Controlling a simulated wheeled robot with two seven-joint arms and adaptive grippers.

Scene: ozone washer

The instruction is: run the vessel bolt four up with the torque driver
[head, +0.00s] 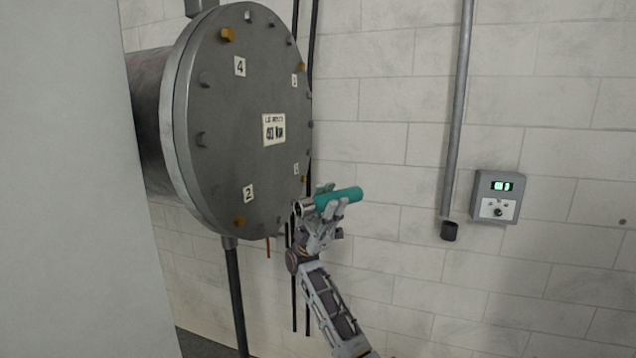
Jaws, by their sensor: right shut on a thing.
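The vessel (225,130) stands at the left with its round grey flange facing right. The label 4 (240,66) is near the top of the flange. Bolt four (227,34), an orange-brown head, sits just above that label. Other orange-brown bolts show, one beside the label 2 (248,193) at the lower left. My right gripper (326,207) is shut on the teal torque driver (339,199), below and right of the flange. The driver's metal socket end points left, apart from the flange. My left gripper is not in view.
A grey control box (496,197) with a green display hangs on the block wall at the right. A vertical pipe (458,110) ends in a dark cap beside it. A pale panel (80,200) blocks the left side. Dark cables run behind the flange.

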